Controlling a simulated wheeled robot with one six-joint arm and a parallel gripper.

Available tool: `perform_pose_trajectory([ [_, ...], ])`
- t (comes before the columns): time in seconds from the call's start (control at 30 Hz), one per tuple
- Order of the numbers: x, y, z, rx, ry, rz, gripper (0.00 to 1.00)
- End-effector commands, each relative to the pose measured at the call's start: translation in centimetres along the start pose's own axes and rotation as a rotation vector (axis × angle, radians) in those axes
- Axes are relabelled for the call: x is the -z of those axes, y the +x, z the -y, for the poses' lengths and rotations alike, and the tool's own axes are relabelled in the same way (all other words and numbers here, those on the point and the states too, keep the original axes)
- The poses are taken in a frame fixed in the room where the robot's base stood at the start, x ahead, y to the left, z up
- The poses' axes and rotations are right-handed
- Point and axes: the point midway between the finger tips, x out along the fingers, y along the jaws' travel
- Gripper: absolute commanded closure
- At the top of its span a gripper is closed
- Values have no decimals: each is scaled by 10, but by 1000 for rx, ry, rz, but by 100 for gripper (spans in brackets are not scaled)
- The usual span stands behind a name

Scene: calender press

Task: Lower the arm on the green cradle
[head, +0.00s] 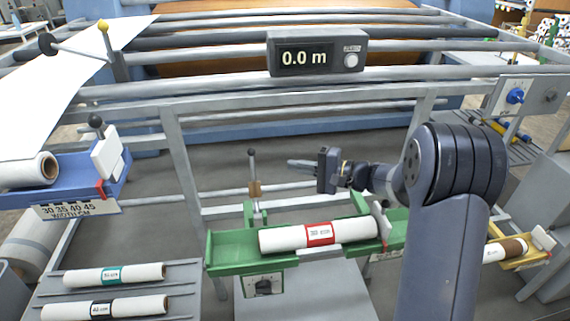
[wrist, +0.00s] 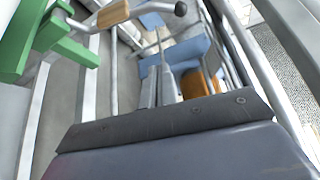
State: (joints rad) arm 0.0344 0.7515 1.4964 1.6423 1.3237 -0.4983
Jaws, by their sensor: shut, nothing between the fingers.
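The green cradle (head: 228,254) lies in front of me and holds a white roll (head: 285,238) with a red label. Its arm (head: 253,187) stands upright at the back, with a dark knob on top and a wooden block (head: 255,188) partway up. My gripper (head: 296,164) is shut and empty, pointing left, to the right of the arm and apart from it. In the wrist view, the shut fingers (wrist: 160,88) show at the middle.
A rack of rolls (head: 190,279) lies at lower left. A yellow cradle (head: 525,262) is at the right. Metal rollers and a display box (head: 318,53) reading 0.0 m lie behind.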

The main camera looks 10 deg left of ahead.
Motion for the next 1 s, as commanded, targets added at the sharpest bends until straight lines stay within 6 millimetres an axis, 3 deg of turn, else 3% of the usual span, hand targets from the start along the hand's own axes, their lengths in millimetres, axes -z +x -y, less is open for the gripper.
perform_pose_trajectory([
  [0.47, -3, 96, 1, -5, 0, 5, 100],
  [0.7, -29, 84, 1, -4, 1, 0, 100],
  [1.0, -39, 80, 0, -4, 0, 1, 100],
])
